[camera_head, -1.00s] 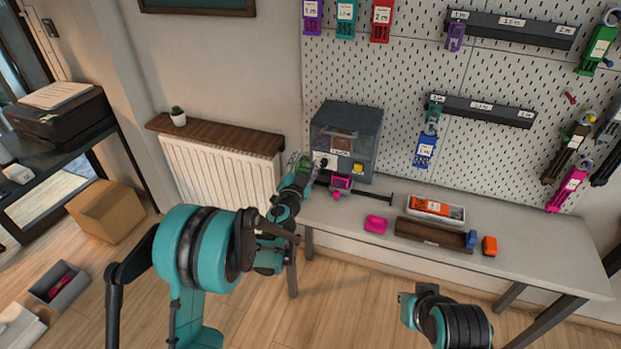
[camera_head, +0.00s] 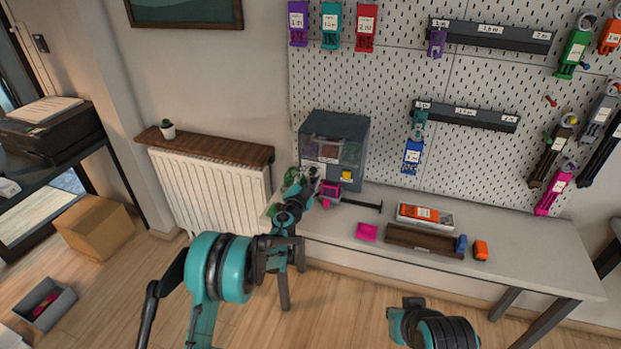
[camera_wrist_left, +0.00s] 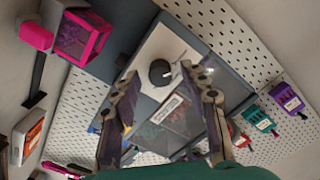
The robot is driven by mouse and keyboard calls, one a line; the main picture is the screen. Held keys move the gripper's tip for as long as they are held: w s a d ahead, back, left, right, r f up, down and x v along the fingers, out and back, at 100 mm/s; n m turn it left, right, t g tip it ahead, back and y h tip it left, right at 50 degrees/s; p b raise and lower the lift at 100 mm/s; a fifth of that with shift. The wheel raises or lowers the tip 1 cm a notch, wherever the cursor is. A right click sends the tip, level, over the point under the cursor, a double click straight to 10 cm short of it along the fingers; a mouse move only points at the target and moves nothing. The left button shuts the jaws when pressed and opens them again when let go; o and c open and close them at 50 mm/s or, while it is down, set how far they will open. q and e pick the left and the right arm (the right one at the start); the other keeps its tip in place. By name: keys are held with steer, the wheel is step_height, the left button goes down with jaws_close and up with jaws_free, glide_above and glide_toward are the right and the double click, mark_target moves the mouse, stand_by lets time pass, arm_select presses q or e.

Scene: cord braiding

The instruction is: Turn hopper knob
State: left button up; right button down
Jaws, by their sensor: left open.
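The hopper (camera_head: 338,150) is a dark grey box with a clear front window, standing at the left end of the table against the pegboard. Its round dark knob (camera_wrist_left: 160,72) with a white mark shows in the left wrist view, on a light plate. My left gripper (camera_wrist_left: 166,85) is open, its two fingers on either side of the knob in that view, and I cannot tell whether they touch it. In the head view my left gripper (camera_head: 302,178) is in front of the hopper's lower left and hides the knob. My right gripper's fingers are not visible; only part of my right arm shows.
A pink open box (camera_head: 329,189) sits below the hopper's front, beside a black T-shaped bar (camera_head: 362,204). A pink block (camera_head: 367,232), a brown tray (camera_head: 422,240) and a white tray (camera_head: 425,216) lie on the table (camera_head: 520,262). The table's right end is clear.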

arm_select(q)
jaws_close()
steer(key=shift+m, duration=0.5)
steer(key=m, duration=0.4)
steer(key=shift+m+b, duration=0.3)
steer(key=shift+b, duration=0.05)
steer(key=m, duration=0.6)
steer(key=shift+f, duration=0.1)
stand_by(0.3)
